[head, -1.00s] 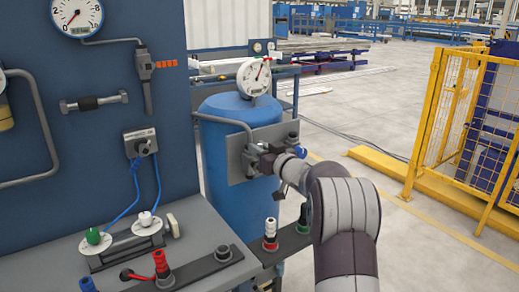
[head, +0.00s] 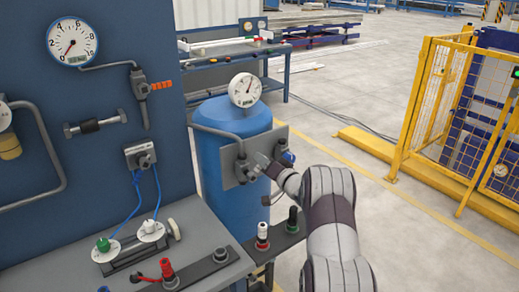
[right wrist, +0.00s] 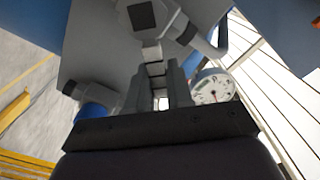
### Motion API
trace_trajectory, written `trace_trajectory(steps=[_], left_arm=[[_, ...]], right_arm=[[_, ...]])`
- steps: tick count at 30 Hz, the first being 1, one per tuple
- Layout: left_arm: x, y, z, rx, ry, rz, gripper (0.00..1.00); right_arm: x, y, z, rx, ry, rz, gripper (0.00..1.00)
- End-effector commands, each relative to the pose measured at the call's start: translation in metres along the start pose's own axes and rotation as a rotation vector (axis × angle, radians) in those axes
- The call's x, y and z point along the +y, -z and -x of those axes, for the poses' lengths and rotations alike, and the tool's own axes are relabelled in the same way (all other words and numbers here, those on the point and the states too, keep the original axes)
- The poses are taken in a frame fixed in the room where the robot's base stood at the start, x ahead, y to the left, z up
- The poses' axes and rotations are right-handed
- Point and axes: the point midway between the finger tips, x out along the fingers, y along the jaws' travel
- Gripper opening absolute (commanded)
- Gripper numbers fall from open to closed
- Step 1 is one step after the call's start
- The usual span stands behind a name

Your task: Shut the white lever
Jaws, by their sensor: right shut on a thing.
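My right gripper (head: 262,165) is at the grey plate (head: 233,175) on the front of the blue tank (head: 222,133). In the right wrist view, its two fingers (right wrist: 157,88) are shut around a narrow pale piece, which I take to be the white lever (right wrist: 154,56). The piece joins a square grey valve body (right wrist: 145,16) on the plate. In the head view my gripper and wrist hide most of the lever, so its angle cannot be read clearly. My left gripper is not in view.
A white-faced gauge (head: 245,90) tops the tank and shows close to my right fingers in the wrist view. A blue handle (head: 288,157) sits right of the valve. A rail with a red-and-white knob (head: 262,235) and a black knob (head: 292,220) stands below my arm.

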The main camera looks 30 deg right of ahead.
Motion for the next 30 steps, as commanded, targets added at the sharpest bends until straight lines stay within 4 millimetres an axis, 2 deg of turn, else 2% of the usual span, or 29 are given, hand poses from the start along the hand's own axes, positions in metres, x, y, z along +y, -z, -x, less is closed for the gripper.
trace_trajectory(steps=[1, 9, 21, 30], left_arm=[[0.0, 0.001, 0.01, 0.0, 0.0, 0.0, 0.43], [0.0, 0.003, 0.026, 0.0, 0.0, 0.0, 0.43], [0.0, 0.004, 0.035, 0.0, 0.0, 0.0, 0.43], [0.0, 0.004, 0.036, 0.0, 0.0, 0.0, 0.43]], right_arm=[[0.0, 0.003, 0.0, -0.001, -0.001, -0.044, 0.0], [0.018, -0.002, 0.0, -0.001, -0.001, -0.299, 0.0], [0.037, -0.012, 0.0, -0.001, -0.002, -0.617, 0.0], [0.043, -0.018, 0.0, -0.001, -0.002, -0.748, 0.0]])
